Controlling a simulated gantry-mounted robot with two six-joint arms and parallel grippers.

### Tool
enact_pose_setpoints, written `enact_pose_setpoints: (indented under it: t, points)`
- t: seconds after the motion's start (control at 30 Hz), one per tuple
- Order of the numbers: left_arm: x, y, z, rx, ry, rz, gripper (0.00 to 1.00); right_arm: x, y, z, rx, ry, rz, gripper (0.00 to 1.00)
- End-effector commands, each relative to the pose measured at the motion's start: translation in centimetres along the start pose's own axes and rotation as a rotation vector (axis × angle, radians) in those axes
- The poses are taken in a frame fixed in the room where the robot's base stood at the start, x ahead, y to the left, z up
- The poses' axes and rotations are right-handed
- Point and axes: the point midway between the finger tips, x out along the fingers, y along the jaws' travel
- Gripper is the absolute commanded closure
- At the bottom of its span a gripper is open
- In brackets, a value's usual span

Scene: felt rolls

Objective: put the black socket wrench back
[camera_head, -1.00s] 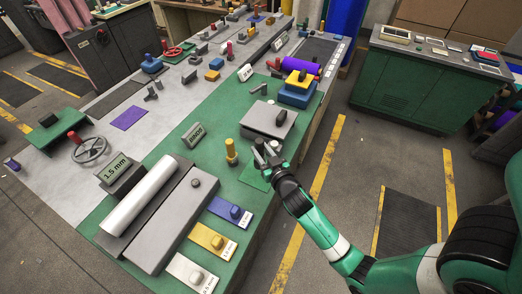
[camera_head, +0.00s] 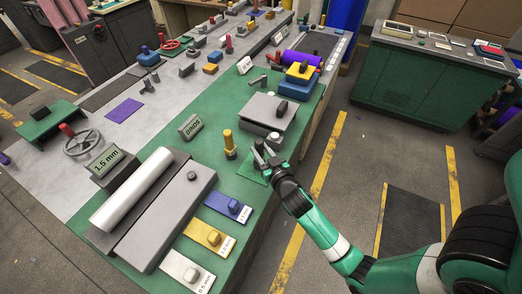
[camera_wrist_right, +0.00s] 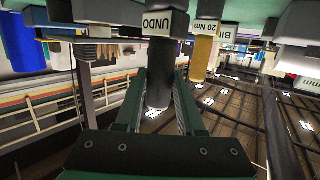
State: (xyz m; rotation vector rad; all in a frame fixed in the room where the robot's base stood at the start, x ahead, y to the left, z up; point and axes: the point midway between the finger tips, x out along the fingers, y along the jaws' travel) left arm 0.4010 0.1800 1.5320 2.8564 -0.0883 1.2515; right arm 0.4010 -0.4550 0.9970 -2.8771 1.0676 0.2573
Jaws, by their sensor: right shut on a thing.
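The black socket wrench (camera_wrist_right: 160,85) shows in the right wrist view as a dark upright cylinder between my right fingers. My right gripper (camera_wrist_right: 160,95) is shut on it. In the head view my right gripper (camera_head: 264,152) is at the right edge of the green bench, over a darker green patch. There the wrench is small and mostly hidden by the fingers. I cannot tell whether its lower end touches the bench. A yellow-handled upright tool (camera_head: 230,145) stands to the left of the gripper, and it also shows in the wrist view (camera_wrist_right: 203,50). My left gripper is not in view.
A grey block (camera_head: 268,115) with a black knob stands behind the gripper. A white roll (camera_head: 132,190) lies at the left. Blue (camera_head: 228,207), yellow (camera_head: 210,237) and white (camera_head: 187,271) plates line the front edge. Open floor lies right of the bench.

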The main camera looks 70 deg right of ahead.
Motion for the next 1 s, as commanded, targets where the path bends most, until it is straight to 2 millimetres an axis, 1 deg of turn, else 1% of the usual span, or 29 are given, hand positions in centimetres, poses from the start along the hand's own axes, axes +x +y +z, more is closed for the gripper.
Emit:
enact_pose_setpoints:
  t: [0.5,0.53,0.67,0.7,0.73,1.0]
  points:
    - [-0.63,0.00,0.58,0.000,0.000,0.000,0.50,0.16,-0.01,0.80,0.000,0.002,0.000,1.00]
    - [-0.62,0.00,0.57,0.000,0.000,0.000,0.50,0.16,-0.01,0.78,0.000,0.002,0.000,0.60]
    - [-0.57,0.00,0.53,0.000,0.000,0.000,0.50,0.15,-0.01,0.73,0.000,0.001,0.000,0.37]
    - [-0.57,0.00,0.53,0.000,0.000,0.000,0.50,0.15,-0.01,0.74,0.000,0.001,0.000,0.30]
    - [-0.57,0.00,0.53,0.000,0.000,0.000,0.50,0.15,-0.01,0.74,0.000,0.001,0.000,0.27]
    - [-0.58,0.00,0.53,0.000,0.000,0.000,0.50,0.14,0.01,0.84,0.000,-0.001,0.000,0.27]
